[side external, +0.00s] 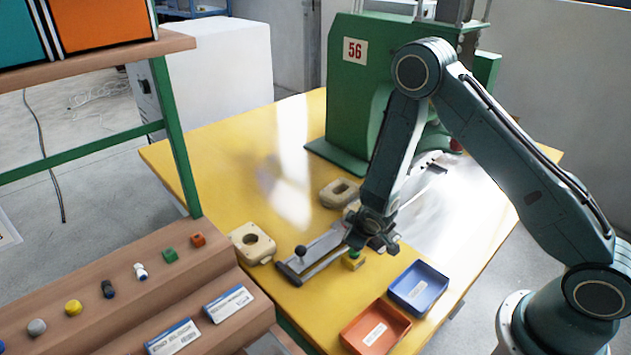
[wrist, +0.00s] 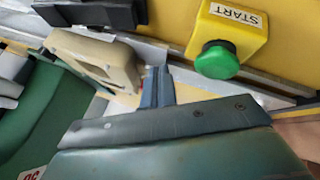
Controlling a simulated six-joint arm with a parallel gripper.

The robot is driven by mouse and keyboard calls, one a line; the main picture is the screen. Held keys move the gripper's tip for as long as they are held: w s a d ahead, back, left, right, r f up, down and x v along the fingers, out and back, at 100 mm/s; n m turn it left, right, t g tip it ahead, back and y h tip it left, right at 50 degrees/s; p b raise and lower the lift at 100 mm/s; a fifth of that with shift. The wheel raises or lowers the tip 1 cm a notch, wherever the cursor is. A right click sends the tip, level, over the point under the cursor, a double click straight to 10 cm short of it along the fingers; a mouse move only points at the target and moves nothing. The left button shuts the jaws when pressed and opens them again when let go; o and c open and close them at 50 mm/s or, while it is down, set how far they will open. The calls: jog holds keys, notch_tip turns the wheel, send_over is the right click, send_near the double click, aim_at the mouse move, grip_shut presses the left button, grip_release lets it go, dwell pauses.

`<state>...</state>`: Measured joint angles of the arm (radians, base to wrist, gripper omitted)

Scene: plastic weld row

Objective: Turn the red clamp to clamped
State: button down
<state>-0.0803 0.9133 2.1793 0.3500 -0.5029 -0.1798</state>
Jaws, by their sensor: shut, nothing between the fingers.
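A small red part (side external: 456,146) shows by the green machine, partly behind my arm; I cannot tell whether it is the red clamp or how it is turned. My gripper (side external: 373,238) is low over the table, at the right end of a grey metal rail fixture (side external: 318,250). In the wrist view its fingers (wrist: 157,86) are together and empty, near a beige plastic part (wrist: 100,58). My gripper hides part of the fixture.
A yellow START box (wrist: 232,25) with a green button (wrist: 217,60) is close to my gripper. Blue (side external: 418,285) and orange (side external: 375,328) trays stand at the front right. A beige housing (side external: 251,243) lies left. The yellow table's (side external: 215,160) back left is clear.

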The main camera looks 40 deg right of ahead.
jog(key=shift+s+d+n+y, duration=0.1)
jog(key=shift+d+n+y, duration=0.35)
jog(key=shift+n, duration=0.3)
jog(key=shift+s+d+n+y, duration=0.1)
jog(key=shift+d+n+y, duration=0.1)
jog(key=shift+n+y, duration=0.45)
jog(key=shift+d+n+t+y, duration=0.15)
jog(key=shift+d+n+y, duration=0.2)
jog(key=shift+n, duration=0.4)
jog(key=shift+d+n+t+y, duration=0.15)
jog(key=shift+n+y, duration=0.3)
jog(key=shift+n, duration=0.3)
jog(key=shift+w+d, duration=0.1)
jog(key=shift+d, duration=0.05)
